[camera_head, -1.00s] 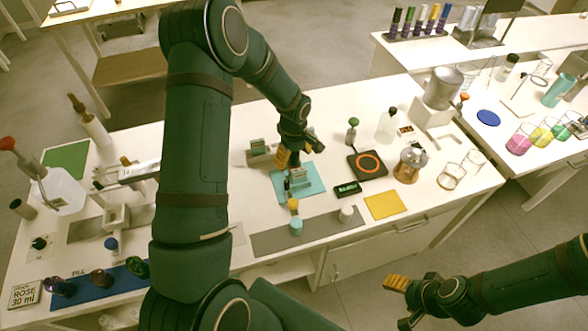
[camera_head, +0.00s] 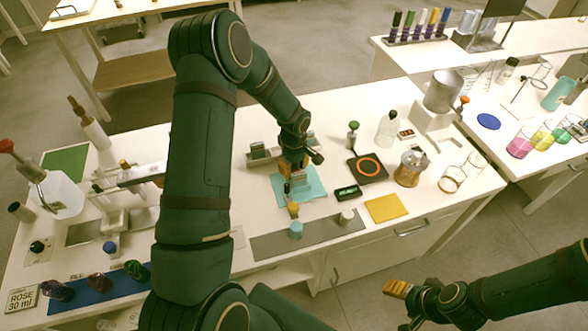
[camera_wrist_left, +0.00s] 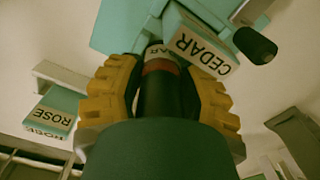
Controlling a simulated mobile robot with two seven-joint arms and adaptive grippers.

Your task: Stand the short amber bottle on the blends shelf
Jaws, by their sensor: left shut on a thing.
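My left gripper (camera_head: 292,166) points down over the teal mat (camera_head: 313,184) on the near bench. The left wrist view shows its yellow fingers (camera_wrist_left: 158,100) closed around the sides of a dark bottle (camera_wrist_left: 155,98). That bottle has a reddish-brown band and a pale label partly reading "DAR". A sign reading CEDAR (camera_wrist_left: 203,48) stands close beside it, with a second dark-capped thing (camera_wrist_left: 255,45) near. A block marked ROSE (camera_wrist_left: 50,121) is off to the left. I cannot make out the blends shelf for certain. My right gripper (camera_head: 397,288) hangs in front of the bench, away from everything.
A yellow-topped bottle (camera_head: 293,209), a teal jar (camera_head: 296,229) and a white jar (camera_head: 346,216) stand near the front. The grey mat (camera_head: 270,246) has bare room.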

